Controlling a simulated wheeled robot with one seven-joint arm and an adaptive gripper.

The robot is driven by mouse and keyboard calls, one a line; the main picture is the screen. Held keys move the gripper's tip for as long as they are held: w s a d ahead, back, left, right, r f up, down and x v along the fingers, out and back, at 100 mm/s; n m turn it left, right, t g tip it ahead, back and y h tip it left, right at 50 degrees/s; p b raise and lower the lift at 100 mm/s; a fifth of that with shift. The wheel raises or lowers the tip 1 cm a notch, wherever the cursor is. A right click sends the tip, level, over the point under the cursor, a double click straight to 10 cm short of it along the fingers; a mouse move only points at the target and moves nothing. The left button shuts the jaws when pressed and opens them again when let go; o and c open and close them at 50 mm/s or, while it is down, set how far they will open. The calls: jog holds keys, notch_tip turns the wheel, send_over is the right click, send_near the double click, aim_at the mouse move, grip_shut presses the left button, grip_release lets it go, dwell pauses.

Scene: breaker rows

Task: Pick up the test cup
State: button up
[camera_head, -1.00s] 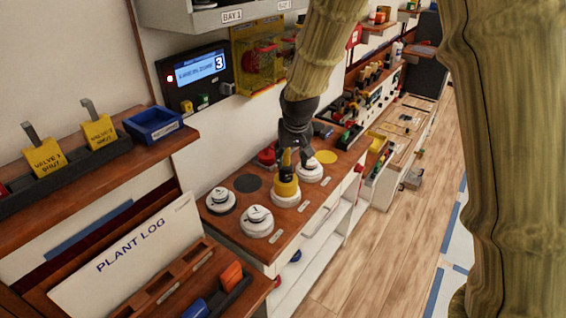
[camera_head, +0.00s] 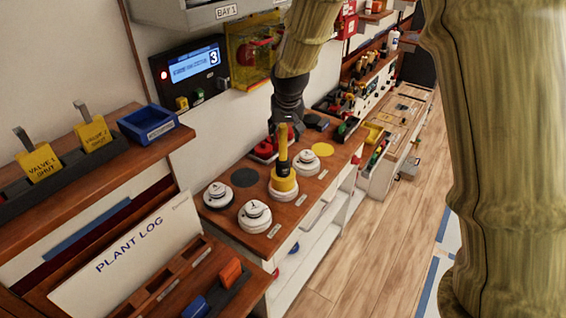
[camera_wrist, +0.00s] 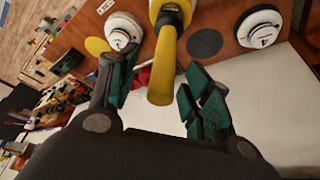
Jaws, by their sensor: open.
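The test cup, a yellow cup with an upright yellow handle (camera_head: 283,160), stands on a white round base on the wooden counter (camera_head: 238,222). In the wrist view its handle (camera_wrist: 162,75) points toward the camera, between my spread fingers. My gripper (camera_wrist: 160,92) is open and empty, with dark green finger pads on either side of the handle and a visible gap on the right side. In the head view my gripper (camera_head: 288,108) is just behind and above the handle's top. Whether a finger touches the handle cannot be told.
White round units (camera_head: 255,215) and (camera_head: 218,195) stand left of the cup, another (camera_head: 307,163) to its right. A dark disc (camera_head: 245,177) and yellow disc (camera_head: 322,149) lie flat on the counter. A red object (camera_head: 264,149) is behind. A wall display (camera_head: 193,66) shows 3.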

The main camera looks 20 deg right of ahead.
aim_at(283, 157)
jog(key=shift+w+f+p, duration=0.6)
jog(key=shift+f, duration=0.2)
jog(key=shift+w+f+p, duration=0.6)
jog(key=shift+f, duration=0.2)
jog(key=shift+w+d+f, duration=0.1)
jog(key=shift+w+f, duration=0.15)
jog(key=shift+f, duration=0.4)
jog(key=shift+c, duration=0.2)
grip_shut()
